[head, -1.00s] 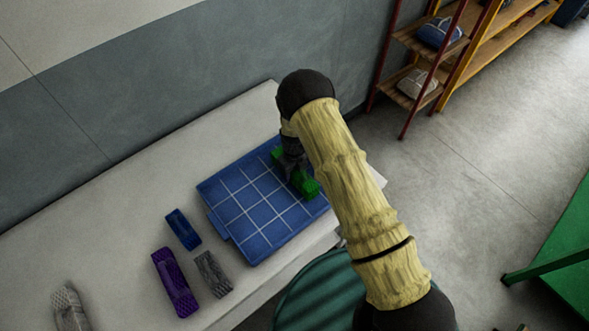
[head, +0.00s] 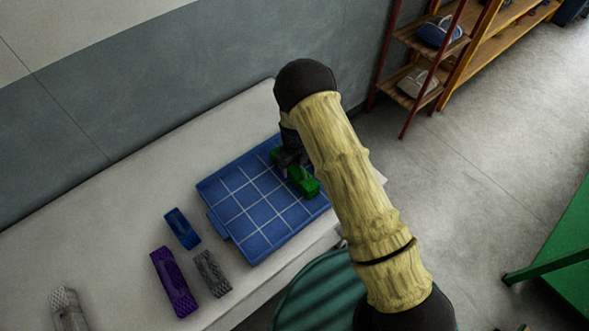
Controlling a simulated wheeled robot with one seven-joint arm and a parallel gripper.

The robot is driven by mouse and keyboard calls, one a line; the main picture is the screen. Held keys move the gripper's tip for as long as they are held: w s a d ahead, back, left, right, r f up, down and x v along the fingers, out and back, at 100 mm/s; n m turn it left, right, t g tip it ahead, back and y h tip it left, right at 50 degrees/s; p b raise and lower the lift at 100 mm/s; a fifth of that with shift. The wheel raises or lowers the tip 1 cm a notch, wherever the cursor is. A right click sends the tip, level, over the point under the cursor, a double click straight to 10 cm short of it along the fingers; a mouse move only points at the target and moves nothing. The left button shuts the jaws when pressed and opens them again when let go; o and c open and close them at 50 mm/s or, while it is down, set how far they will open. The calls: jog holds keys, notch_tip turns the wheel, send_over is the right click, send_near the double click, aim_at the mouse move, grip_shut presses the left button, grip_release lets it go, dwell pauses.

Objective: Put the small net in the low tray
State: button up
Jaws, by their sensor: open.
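The low tray (head: 249,203) is blue, shallow and marked with a pale grid, and lies on the light table. A green net bundle (head: 306,182) sits in its right part, partly hidden by my gripper. My gripper (head: 290,168) is open, right at the green bundle; whether its fingers touch the bundle I cannot tell. To the left of the tray lie a small blue bundle (head: 182,229), a longer purple bundle (head: 175,282) and a small grey bundle (head: 212,273). The frames do not settle which bundle is named the small net.
A pale mesh bundle (head: 68,309) lies at the table's lower left, cut by the frame. The table (head: 110,235) is clear towards the wall. A shelf rack (head: 417,85) stands at the upper right, and a dark green round object (head: 325,290) is beside the table's front edge.

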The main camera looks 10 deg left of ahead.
notch_tip(320, 180, up, 9)
jog(key=shift+r+b, duration=0.15)
jog(key=shift+b, duration=0.95)
jog(key=shift+d+r, duration=0.2)
jog(key=shift+d, duration=0.05)
jog(key=s+d+r+n+t, duration=0.1)
jog(key=s+d+r+n, duration=0.7)
jog(key=d+n, duration=0.4)
jog(key=s+d+r+n+t, duration=0.1)
jog(key=s+d+r+n, duration=0.7)
jog(key=d+n, duration=0.5)
jog(key=shift+s+d+r+n+t, duration=0.15)
jog(key=shift+s+r+n+t, duration=0.15)
jog(key=shift+r+n, duration=0.35)
